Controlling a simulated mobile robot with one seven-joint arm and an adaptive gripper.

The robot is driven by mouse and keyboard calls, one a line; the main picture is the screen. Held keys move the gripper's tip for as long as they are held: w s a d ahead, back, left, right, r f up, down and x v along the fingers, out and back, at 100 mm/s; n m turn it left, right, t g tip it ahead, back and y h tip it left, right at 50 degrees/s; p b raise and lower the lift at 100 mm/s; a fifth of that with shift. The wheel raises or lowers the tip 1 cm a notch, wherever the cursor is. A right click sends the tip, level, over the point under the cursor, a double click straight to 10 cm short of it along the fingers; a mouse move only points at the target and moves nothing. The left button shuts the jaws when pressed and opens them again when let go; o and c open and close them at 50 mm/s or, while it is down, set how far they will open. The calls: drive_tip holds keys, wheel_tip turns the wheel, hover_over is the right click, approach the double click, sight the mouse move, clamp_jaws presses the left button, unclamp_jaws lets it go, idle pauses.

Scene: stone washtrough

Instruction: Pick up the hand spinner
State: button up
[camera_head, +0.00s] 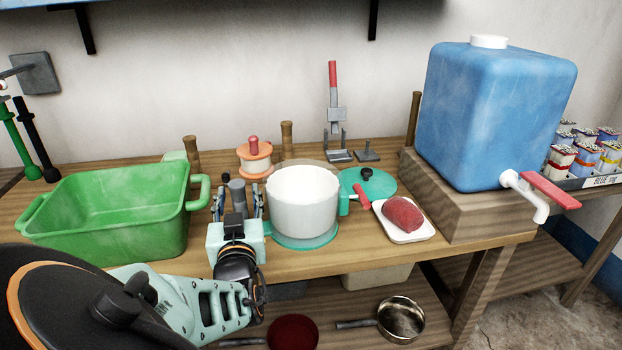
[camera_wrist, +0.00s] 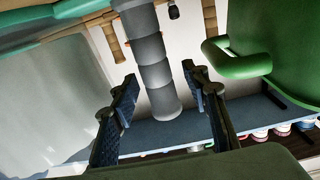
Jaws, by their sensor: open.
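A grey, ribbed, upright piece (camera_head: 237,192) stands on the table between the green basin and the white pot; I take it for the hand spinner, but its name cannot be confirmed. In the wrist view the grey piece (camera_wrist: 155,62) runs down between my two fingers as a stack of tapered sections. My gripper (camera_head: 238,200) is open around it, with one dark finger on each side. In the wrist view my gripper (camera_wrist: 160,78) shows gaps at the fingers, clearer on the left. My wrist hides the lower part of the piece in the head view.
The green basin (camera_head: 100,240) is close on the left, the white pot (camera_head: 302,205) close on the right. An orange spool (camera_head: 254,163) stands behind. Farther right are a teal lid (camera_head: 378,184), a white tray (camera_head: 408,236) with meat and a blue water tank (camera_head: 490,110).

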clamp_jaws()
drive_tip(key=shift+r, duration=0.15)
idle(0.4)
